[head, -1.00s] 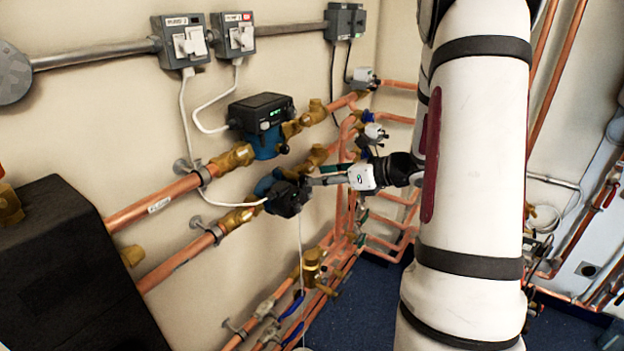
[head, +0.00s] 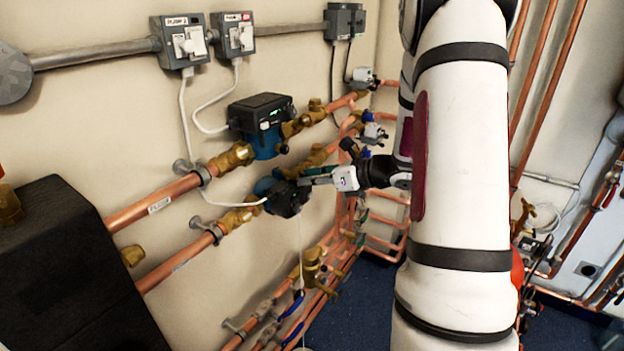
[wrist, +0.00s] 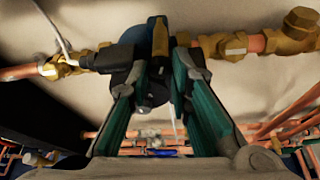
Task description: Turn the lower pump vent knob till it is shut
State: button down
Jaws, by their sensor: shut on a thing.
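The lower pump (head: 287,200) has a dark front and a blue body, and sits on the lower copper pipe run in the head view. It also shows between and behind the fingers in the wrist view (wrist: 152,92). My gripper (head: 302,182) reaches it from the right, with its fingertips at the pump's front. In the wrist view my gripper (wrist: 157,72) has its green-sided fingers on either side of the pump's middle, shut on the vent knob. The knob itself is mostly hidden by the fingertips, and its turn angle cannot be read.
Brass valves (head: 238,218) and copper pipes (head: 180,258) run along the wall. A black box (head: 70,270) stands at lower left. Blue floor (head: 345,310) shows below.

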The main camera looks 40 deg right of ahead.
jog(key=n+h+b, duration=0.2)
jog(key=n+b, duration=0.1)
jog(key=b, duration=0.4)
jog(key=shift+a+t, duration=0.15)
jog(key=shift+t, duration=0.25)
jog(key=c, duration=1.4)
grip_release()
jog(key=shift+c, duration=0.2)
jog(key=shift+s, duration=0.1)
jog(key=v, duration=1.2)
jog(key=shift+a, duration=0.15)
